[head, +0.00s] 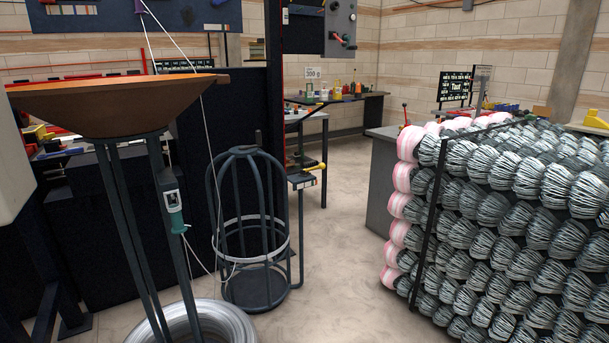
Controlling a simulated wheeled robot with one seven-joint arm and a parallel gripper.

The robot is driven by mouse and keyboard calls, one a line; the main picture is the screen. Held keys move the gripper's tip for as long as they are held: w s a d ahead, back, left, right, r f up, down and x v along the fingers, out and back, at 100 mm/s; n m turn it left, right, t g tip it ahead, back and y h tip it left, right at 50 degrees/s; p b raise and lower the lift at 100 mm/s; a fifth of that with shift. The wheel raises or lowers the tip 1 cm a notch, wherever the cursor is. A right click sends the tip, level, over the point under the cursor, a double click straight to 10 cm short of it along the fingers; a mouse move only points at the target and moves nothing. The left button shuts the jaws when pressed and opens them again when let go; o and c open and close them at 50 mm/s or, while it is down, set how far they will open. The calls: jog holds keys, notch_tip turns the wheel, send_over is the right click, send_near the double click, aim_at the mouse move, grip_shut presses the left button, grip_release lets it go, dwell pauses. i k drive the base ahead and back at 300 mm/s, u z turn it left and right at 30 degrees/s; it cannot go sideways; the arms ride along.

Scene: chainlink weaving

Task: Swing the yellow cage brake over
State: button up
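The cage (284,215) is a dark, round-topped frame of upright bars standing on the floor left of centre. A pale ring of wire (228,246) circles it. The yellow cage brake (316,168) is a small lever on a bracket (302,181) beside the cage's right side. The lever lies close to level, tilted slightly up to the right, with a red part near its left end. My gripper is not in view.
A brown bowl on a dark stand (110,105) is at left, with a wire coil (190,325) at its foot. Stacked wire coils (510,220) fill the right. Clear floor (345,240) lies between cage and stack. A thin line runs down past the cage.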

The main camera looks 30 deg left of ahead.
aim_at(322, 166)
jog(key=u, duration=0.05)
jog(key=k, duration=0.35)
jog(key=u, duration=0.9)
jog(key=i, duration=3.45)
jog(key=z, duration=0.1)
